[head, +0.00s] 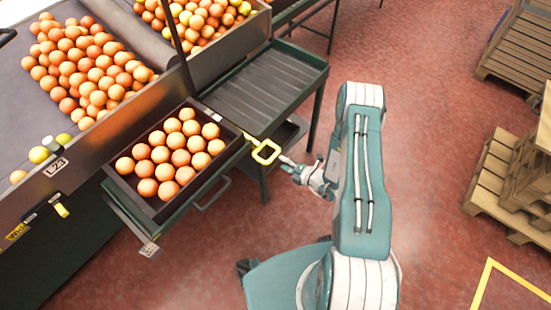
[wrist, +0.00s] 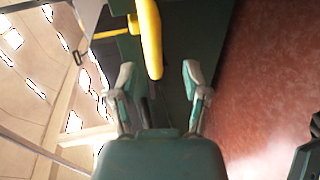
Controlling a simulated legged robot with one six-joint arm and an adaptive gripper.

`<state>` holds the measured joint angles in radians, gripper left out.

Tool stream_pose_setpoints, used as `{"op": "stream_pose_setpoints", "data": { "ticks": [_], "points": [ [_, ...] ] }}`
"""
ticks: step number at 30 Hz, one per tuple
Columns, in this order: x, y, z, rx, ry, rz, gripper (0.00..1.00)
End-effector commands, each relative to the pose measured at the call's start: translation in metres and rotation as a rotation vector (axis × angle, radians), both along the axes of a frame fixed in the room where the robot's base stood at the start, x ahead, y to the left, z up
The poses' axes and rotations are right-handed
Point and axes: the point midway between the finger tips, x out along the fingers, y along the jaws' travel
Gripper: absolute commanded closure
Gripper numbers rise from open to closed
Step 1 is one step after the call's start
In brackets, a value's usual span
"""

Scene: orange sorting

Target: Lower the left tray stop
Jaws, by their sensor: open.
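A yellow loop handle (head: 265,152), which looks like the tray stop, sticks out at the front corner between the two tray stands. In the wrist view a yellow bar (wrist: 150,35) comes down from the top, its lower end between my fingertips. My gripper (head: 284,160) is just right of the loop, pointing left towards it. In the wrist view my gripper (wrist: 158,75) is open, with a finger on each side of the bar's end. I cannot tell whether either finger touches it. The dark tray (head: 226,160) full of oranges sits on the left stand.
The right stand (head: 270,85) has a bare slatted top. A conveyor (head: 25,105) with loose oranges lies to the left, with a small yellow grip (head: 61,210) on its side. Wooden pallets (head: 495,185) stand at the right. Open red floor (head: 430,120) lies between.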

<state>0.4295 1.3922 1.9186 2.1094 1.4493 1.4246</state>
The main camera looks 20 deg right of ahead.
Motion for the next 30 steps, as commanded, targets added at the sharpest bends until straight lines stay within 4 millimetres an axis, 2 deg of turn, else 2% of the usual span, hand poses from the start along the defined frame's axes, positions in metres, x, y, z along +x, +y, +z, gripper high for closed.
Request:
{"op": "stream_pose_setpoints", "data": {
  "ticks": [6,12,30],
  "points": [
    [-0.034,-0.026,0.008,0.0,0.001,-0.004,0.4],
    [-0.05,-0.037,0.012,-0.001,0.002,-0.001,0.4],
    [-0.053,-0.038,0.013,-0.001,0.0,0.002,0.4]
  ]
}}
